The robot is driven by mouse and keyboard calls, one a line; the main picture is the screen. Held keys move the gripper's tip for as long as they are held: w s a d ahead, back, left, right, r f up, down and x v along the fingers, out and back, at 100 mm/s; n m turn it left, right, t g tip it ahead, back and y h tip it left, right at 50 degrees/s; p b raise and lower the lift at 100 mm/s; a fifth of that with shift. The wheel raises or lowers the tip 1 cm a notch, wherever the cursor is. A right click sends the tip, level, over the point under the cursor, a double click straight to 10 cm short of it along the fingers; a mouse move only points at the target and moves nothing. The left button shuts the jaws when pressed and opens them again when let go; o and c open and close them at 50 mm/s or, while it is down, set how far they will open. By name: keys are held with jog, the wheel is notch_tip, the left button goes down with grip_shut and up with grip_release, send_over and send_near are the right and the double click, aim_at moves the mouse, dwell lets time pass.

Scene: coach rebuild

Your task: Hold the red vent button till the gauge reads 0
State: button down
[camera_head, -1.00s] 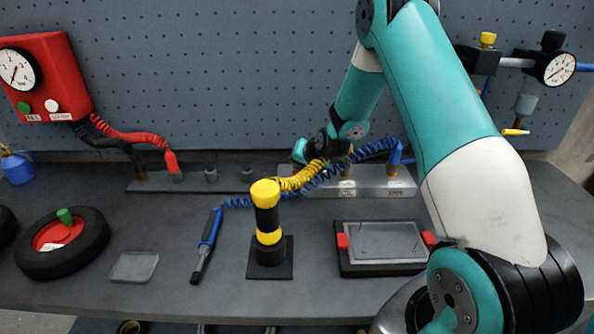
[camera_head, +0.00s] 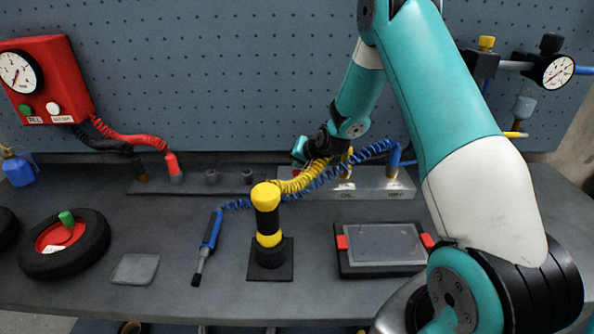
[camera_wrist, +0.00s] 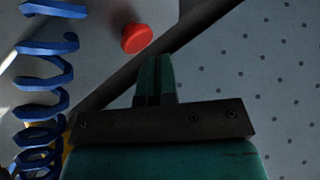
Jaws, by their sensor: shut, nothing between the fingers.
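The red button (camera_wrist: 136,38) shows in the wrist view on a light grey surface, just ahead and left of my fingertips. My gripper (camera_wrist: 155,60) is shut and empty, with its tips a little apart from the button in that picture; the exact gap is unclear. In the head view my gripper (camera_head: 300,149) is at the back of the bench, by the metal block (camera_head: 370,187), and the button is not visible there. One dial gauge (camera_head: 558,71) is at the right on the pegboard; another (camera_head: 17,72) is on the red box. Their readings are too small to read surely.
A blue coiled hose (camera_head: 330,178) and a yellow coiled hose (camera_head: 300,180) run close to my gripper. A black and yellow post (camera_head: 268,225) stands in front.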

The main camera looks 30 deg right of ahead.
aim_at(299, 172)
jog(key=shift+r, duration=0.25)
jog(key=shift+r+p, duration=1.65)
jog(key=shift+r, duration=0.8)
